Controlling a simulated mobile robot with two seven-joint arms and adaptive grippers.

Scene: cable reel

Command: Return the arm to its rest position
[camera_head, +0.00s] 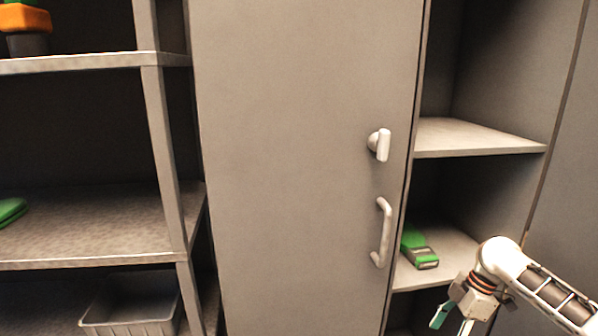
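My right arm comes in from the lower right. Its gripper (453,320) hangs at the bottom edge of the head view, in front of the open right part of the cabinet. Its two fingers, one with a teal tip, stand apart with nothing visible between them. The lower fingertips are close to the picture's edge. My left arm and gripper are not in view.
A grey cabinet door (290,150) with a knob (380,145) and a bar handle (383,232) fills the middle. Right of it, open shelves (475,138) hold a green and grey item (419,250). On the left, a rack (90,240) holds a grey bin (130,325).

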